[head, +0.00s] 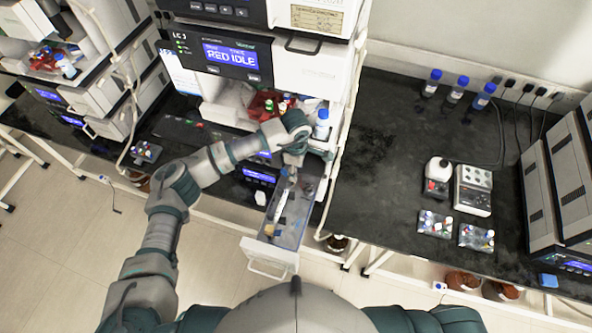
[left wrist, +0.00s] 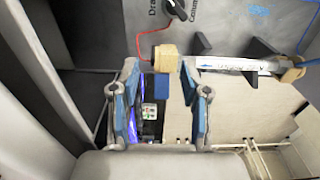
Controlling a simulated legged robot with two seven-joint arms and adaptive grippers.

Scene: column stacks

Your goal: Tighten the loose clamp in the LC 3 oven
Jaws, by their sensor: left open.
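The LC 3 stack (head: 230,58) stands at the upper middle with its display reading "RED IDLE". A clear-sided drawer (head: 268,236) is pulled out low at its front, with small parts inside. My left gripper (head: 290,160) is over the drawer's back end. In the left wrist view my left gripper (left wrist: 160,98) is open, with a tan block (left wrist: 165,60) just beyond its fingertips. A silver labelled column (left wrist: 232,67) lies to the right of the block. Dark clips (left wrist: 263,46) stand near the column. I cannot tell which clamp is loose. My right gripper is out of view.
A black bench (head: 385,190) on the right holds blue-capped bottles (head: 454,88), a small device (head: 472,190) and vial racks (head: 435,224). A red tray (head: 265,103) sits in the stack above the drawer. Another stack (head: 90,75) stands left.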

